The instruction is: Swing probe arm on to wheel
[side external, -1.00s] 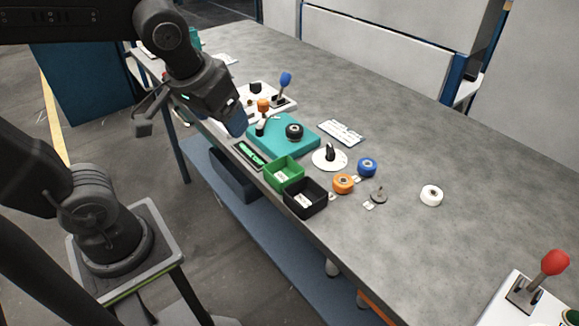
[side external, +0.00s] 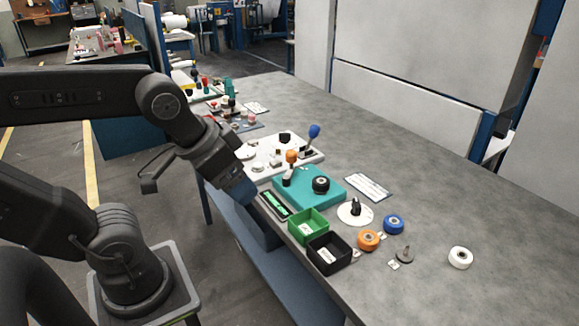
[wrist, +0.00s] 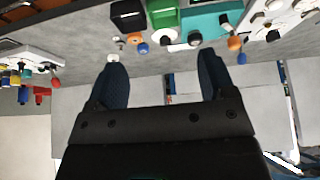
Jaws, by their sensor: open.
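A teal base (side external: 325,204) on the bench carries a black wheel (side external: 321,184). A small black-and-white post (side external: 287,180) stands at its left corner, with an orange knob (side external: 291,156) just behind; I cannot tell for sure which part is the probe arm. My gripper (side external: 238,192) is by the bench's near edge, left of the teal base and apart from it. In the wrist view my gripper (wrist: 162,78) has its two blue fingers wide apart with nothing between them. The teal base (wrist: 205,20) shows there beyond the fingertips.
A green bin (side external: 308,228) and a black bin (side external: 329,254) stand along the near edge, right of a display (side external: 275,206). A blue-knobbed lever (side external: 314,132) rises behind. The far right bench is clear.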

